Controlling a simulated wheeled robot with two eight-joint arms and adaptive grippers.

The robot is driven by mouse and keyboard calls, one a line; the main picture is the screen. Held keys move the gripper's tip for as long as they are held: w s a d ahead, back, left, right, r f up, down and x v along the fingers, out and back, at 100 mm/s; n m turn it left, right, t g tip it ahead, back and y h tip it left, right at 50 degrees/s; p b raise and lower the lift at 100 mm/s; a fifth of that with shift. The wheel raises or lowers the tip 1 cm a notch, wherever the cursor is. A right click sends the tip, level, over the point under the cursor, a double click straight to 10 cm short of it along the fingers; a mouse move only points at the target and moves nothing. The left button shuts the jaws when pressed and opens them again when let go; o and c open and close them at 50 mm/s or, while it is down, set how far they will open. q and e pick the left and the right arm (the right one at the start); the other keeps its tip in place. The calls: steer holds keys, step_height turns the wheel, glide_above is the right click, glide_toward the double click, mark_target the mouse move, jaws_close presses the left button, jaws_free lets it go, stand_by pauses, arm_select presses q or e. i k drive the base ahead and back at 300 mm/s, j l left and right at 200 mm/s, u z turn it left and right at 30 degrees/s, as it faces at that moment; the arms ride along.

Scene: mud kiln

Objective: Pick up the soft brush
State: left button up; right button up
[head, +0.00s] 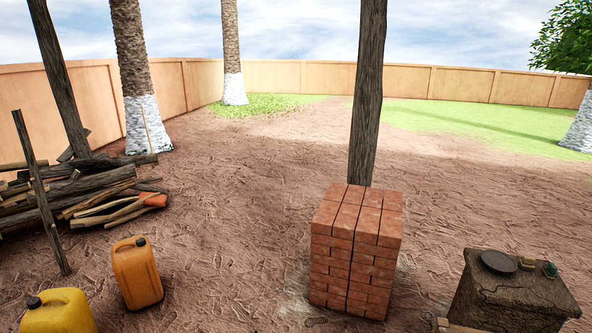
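I cannot make out a soft brush in the head view. Neither of my grippers is in view.
A brick stack (356,250) stands ahead, before a wooden post (367,100). Orange (137,273) and yellow (58,312) jerrycans stand lower left, with a woodpile (85,190) behind. A pale wooden edge (455,328) shows at the bottom. Open dirt lies between.

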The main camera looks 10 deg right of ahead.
mark_target(550, 271)
steer(key=i+z, duration=0.1)
steer(key=i, duration=0.45)
steer(key=i+j+z, duration=0.1)
steer(key=i, duration=0.5)
steer(key=i+z, duration=0.25)
steer(key=z, duration=0.2)
steer(key=i+j+z, duration=0.15)
steer(key=z, duration=0.3)
steer(key=i+j+z, duration=0.2)
steer(key=z, duration=0.25)
steer(key=i+z, duration=0.2)
steer(key=z, duration=0.2)
steer(key=i+j+z, duration=0.2)
steer(key=z, duration=0.2)
steer(key=i+j+z, duration=0.15)
steer(key=z, duration=0.25)
steer(key=i+j+z, duration=0.2)
steer(key=z, duration=0.15)
